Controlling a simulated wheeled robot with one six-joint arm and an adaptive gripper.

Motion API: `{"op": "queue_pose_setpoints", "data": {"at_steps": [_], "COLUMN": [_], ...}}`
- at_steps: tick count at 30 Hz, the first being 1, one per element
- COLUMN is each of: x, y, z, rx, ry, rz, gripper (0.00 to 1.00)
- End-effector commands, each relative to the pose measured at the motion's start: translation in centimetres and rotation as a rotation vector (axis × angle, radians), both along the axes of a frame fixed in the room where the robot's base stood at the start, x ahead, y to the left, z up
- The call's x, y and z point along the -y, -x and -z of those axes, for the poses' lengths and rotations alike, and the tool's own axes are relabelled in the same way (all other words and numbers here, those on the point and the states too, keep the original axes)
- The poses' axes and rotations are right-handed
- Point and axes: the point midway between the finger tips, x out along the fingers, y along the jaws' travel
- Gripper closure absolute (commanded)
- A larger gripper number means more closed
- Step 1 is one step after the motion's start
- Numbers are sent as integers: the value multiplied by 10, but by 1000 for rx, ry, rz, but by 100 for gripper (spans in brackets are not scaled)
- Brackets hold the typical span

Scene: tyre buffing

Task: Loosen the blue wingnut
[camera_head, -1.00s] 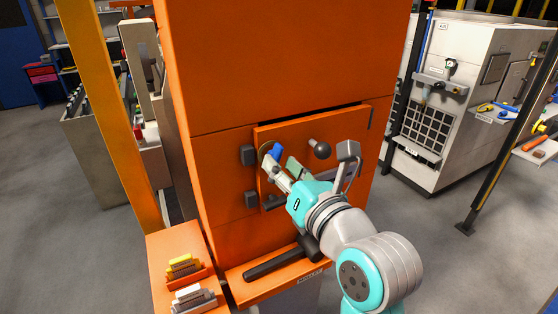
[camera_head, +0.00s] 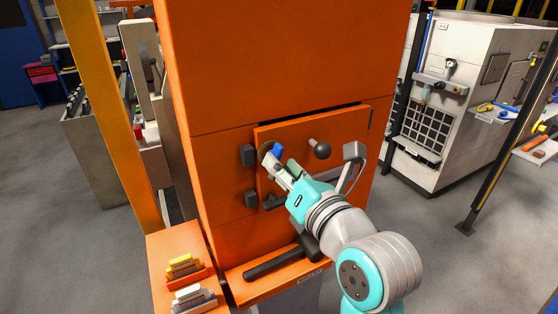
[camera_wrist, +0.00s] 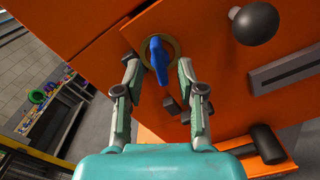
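The blue wingnut (camera_wrist: 158,58) sits on a round brass-coloured plate (camera_wrist: 172,47) on the orange panel (camera_wrist: 205,80). In the wrist view its wing stands nearly upright, slightly tilted. My gripper (camera_wrist: 159,68) is open, with one fingertip on each side of the wingnut and a visible gap on both sides. In the head view the wingnut (camera_head: 276,150) shows at the panel's upper left, just beyond my fingertips (camera_head: 277,162), which partly hide the plate. From this view I cannot tell how far the fingertips are from the panel.
A dark round knob (camera_head: 322,150) sticks out of the panel to the right of the wingnut. Dark hinge blocks (camera_head: 248,155) line the panel's left edge. A ledge with a dark bar (camera_head: 272,264) lies below. An orange side shelf (camera_head: 160,264) holds brushes.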

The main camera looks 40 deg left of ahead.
Motion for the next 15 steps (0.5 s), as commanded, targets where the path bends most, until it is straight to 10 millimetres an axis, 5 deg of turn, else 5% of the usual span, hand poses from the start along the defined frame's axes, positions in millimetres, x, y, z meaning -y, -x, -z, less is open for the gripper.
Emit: {"op": "queue_pose_setpoints", "data": {"at_steps": [15], "x": [-18], "y": [-7], "z": [0], "rx": [2], "ry": [0], "rz": [0], "gripper": [61]}}
